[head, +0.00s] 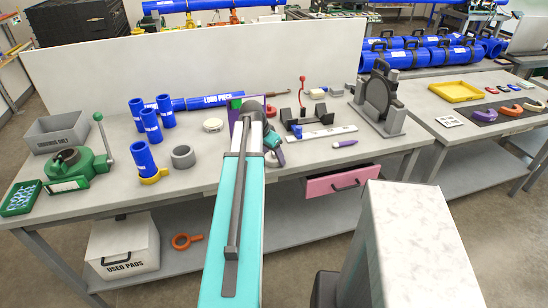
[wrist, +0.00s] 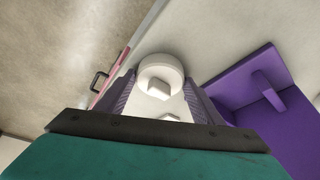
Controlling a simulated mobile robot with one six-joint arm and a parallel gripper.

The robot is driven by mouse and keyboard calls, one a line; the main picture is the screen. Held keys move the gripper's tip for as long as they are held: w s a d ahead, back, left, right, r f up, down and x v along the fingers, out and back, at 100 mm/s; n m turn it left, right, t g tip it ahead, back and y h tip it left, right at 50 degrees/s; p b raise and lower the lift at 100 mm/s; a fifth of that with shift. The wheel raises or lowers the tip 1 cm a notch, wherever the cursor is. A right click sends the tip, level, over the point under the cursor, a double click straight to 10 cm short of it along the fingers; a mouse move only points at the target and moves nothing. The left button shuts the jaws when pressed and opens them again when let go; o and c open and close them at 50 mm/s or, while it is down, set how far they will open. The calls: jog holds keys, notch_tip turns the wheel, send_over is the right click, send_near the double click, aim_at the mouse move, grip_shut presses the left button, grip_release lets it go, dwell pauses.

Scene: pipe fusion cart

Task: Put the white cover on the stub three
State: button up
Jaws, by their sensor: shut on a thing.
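My gripper (wrist: 160,98) is shut on a white round cover (wrist: 160,70) with a small raised block on its face. The cover shows between the purple fingers in the wrist view. In the head view my gripper (head: 278,156) is above the bench's front edge, partly hidden by my arm; the cover cannot be made out there. Three blue stubs (head: 137,106) (head: 151,125) (head: 166,112) stand upright at the back left. Another blue piece (head: 144,158) stands in a yellow ring nearer the front. I cannot tell which is stub three.
A white round piece (head: 212,125) and a grey ring (head: 182,156) lie between the stubs and my arm. A green clamp (head: 78,166) stands at the left. A purple bracket (wrist: 235,85) is right of the gripper in the wrist view. A pink drawer (head: 341,184) sticks out below the bench.

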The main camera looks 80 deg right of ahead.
aim_at(272, 153)
jog(key=shift+r, duration=0.15)
jog(key=shift+r+b, duration=0.7)
jog(key=shift+r, duration=0.65)
jog(key=shift+a+r, duration=0.1)
jog(key=shift+r, duration=0.1)
jog(key=a+r+b, duration=0.1)
jog(key=a+b, duration=0.3)
jog(key=a, duration=0.9)
jog(key=shift+w+a+b, duration=0.2)
jog(key=shift+w+b, duration=0.2)
jog(key=shift+w, duration=0.05)
jog(key=shift+b, duration=0.4)
jog(key=shift+a+b, duration=0.2)
jog(key=shift+b, duration=0.15)
jog(key=a+b, duration=0.1)
jog(key=b, duration=0.3)
jog(key=shift+w+a+r, duration=0.1)
jog(key=shift+a+r, duration=0.1)
jog(key=shift+a, duration=0.15)
